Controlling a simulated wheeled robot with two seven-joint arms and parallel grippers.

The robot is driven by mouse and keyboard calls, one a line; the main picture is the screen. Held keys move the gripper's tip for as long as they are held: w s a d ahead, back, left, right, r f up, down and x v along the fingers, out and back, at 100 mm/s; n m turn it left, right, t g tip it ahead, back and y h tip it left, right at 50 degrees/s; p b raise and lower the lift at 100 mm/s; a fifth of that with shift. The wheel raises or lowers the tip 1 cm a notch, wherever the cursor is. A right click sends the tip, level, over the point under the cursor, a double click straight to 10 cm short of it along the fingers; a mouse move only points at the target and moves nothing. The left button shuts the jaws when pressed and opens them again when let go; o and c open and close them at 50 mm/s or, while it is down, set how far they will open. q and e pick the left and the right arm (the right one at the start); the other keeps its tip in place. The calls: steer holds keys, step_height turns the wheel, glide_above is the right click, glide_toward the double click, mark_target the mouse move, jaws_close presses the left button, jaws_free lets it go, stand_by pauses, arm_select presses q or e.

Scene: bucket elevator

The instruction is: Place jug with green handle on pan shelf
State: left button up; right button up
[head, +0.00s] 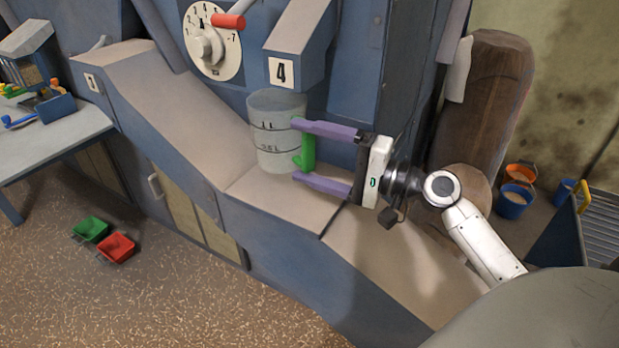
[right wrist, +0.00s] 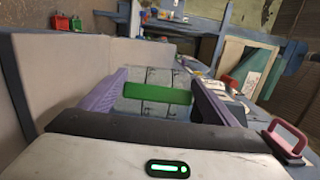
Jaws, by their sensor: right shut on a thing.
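The clear jug (head: 270,147) with dark markings and a green handle (head: 308,153) is upright at the ledge below the spout marked 4. My right gripper (head: 297,151) reaches in from the right, its purple fingers shut on the handle, one at its top end and one at its bottom. In the right wrist view the green handle (right wrist: 157,93) spans between the fingers, with the jug (right wrist: 145,99) behind it. I cannot tell if the jug's base touches the ledge. I cannot tell which surface is the pan shelf. My left gripper is not in view.
The spout marked 4 (head: 297,50) hangs just above the jug. A dial (head: 211,42) with a red lever is behind it. A sloping panel (head: 165,95) rises to the left. A side table (head: 55,135) is at far left; green (head: 90,229) and red (head: 116,247) bins are on the floor.

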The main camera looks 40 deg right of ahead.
step_height(320, 180, down, 4)
steer(key=shift+f+b, duration=0.2)
steer(key=shift+b, duration=0.15)
steer(key=shift+d+f, duration=0.15)
steer(key=shift+f, duration=0.35)
